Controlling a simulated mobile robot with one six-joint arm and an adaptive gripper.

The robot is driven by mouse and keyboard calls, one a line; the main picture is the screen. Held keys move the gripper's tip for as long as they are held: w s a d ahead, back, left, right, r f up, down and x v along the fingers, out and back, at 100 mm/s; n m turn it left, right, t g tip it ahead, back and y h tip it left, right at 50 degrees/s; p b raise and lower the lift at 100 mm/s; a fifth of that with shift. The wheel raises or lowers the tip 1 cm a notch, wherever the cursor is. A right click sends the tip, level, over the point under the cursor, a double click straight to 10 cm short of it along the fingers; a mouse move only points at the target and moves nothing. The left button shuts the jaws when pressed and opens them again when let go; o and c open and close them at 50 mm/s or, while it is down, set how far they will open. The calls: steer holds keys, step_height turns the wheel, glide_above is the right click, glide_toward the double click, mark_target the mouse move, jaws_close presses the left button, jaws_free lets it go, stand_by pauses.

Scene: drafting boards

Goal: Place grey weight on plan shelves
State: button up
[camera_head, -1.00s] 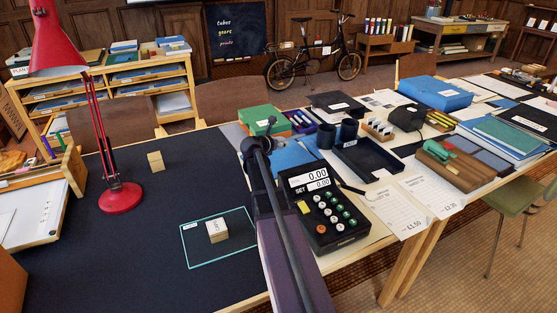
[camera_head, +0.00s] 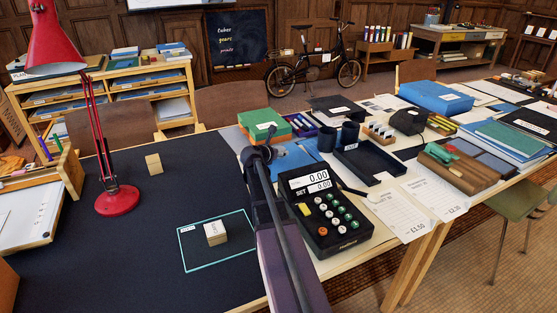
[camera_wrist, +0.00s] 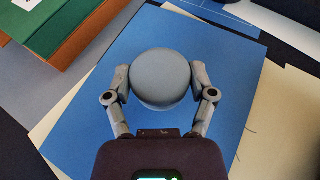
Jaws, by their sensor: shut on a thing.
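In the wrist view my gripper (camera_wrist: 161,92) is shut on the grey weight (camera_wrist: 161,75), a smooth round grey piece held between the two fingers. A blue folder or sheet (camera_wrist: 230,60) lies beneath it; the height of the weight above it is hard to tell. In the head view my arm hides the gripper's fingers and the weight, and its end is beside the green box (camera_head: 264,124). The plan shelves (camera_head: 105,92) are wooden, with blue and white papers in their slots and on top, standing behind the table at the left.
A red lamp (camera_head: 117,200) and a small wooden block (camera_head: 153,164) stand on the dark mat (camera_head: 90,250). Another block (camera_head: 215,233) sits in a teal outline. A black keypad device (camera_head: 325,210) is right of my arm. Chairs stand between table and shelves.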

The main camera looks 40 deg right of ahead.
steer(key=shift+f+b, duration=1)
steer(key=shift+f, duration=0.35)
steer(key=shift+f, duration=0.1)
steer(key=o, duration=1.2)
steer(key=shift+o, duration=0.2)
steer(key=shift+a+r, duration=0.15)
steer(key=shift+r, duration=0.15)
steer(key=p+v, duration=0.4)
steer(key=v, duration=0.7)
steer(key=shift+s+a+p, duration=0.15)
steer(key=shift+a+p, duration=0.15)
